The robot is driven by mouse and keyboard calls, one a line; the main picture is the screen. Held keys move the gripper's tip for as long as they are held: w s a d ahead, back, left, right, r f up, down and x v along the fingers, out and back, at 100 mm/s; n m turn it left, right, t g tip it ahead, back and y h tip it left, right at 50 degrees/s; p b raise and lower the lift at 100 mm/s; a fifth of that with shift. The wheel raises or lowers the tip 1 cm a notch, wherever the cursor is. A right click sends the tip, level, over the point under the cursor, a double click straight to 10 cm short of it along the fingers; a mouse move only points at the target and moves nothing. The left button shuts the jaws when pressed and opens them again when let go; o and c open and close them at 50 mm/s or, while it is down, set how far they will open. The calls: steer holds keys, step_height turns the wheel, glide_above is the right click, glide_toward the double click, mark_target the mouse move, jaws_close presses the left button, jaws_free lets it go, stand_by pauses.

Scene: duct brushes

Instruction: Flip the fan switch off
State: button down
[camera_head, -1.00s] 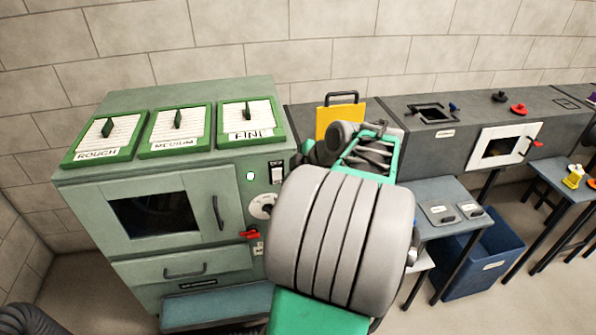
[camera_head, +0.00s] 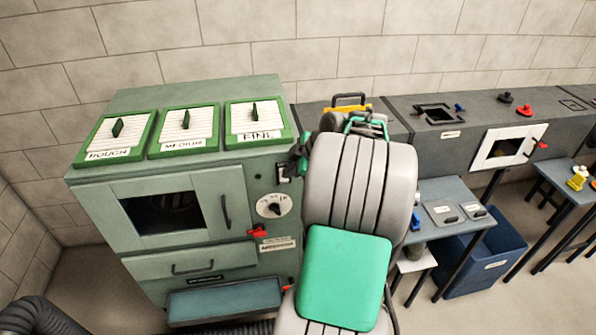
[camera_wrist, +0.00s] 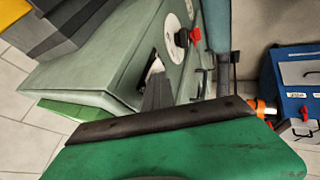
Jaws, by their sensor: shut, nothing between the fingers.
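The fan switch (camera_head: 281,174) is a small rocker on a white plate, on the front of the green cabinet (camera_head: 190,258), right of the door. It is partly hidden by my gripper (camera_head: 297,164) at the cabinet's upper right edge. In the wrist view, the switch's white plate (camera_wrist: 154,70) shows just beyond my gripper's fingertips (camera_wrist: 157,82). The fingers are together and empty, at or very near the switch; contact and the rocker's position cannot be told. A small indicator lamp (camera_head: 257,176) left of the switch looks dark.
A dial (camera_head: 270,206) and a red lever (camera_head: 257,232) sit below the switch. Three green-framed filter panels (camera_head: 185,131) lie on the cabinet top. A grey duct (camera_head: 460,125), side table (camera_head: 450,205) and blue bin (camera_head: 485,262) stand right.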

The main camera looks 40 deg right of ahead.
steer(key=shift+r, duration=0.8)
steer(key=s+a+b+v, duration=0.1)
steer(key=v, duration=1.1)
steer(key=shift+a+f+b, duration=0.25)
steer(key=shift+f+b, duration=0.05)
steer(key=shift+b, duration=0.1)
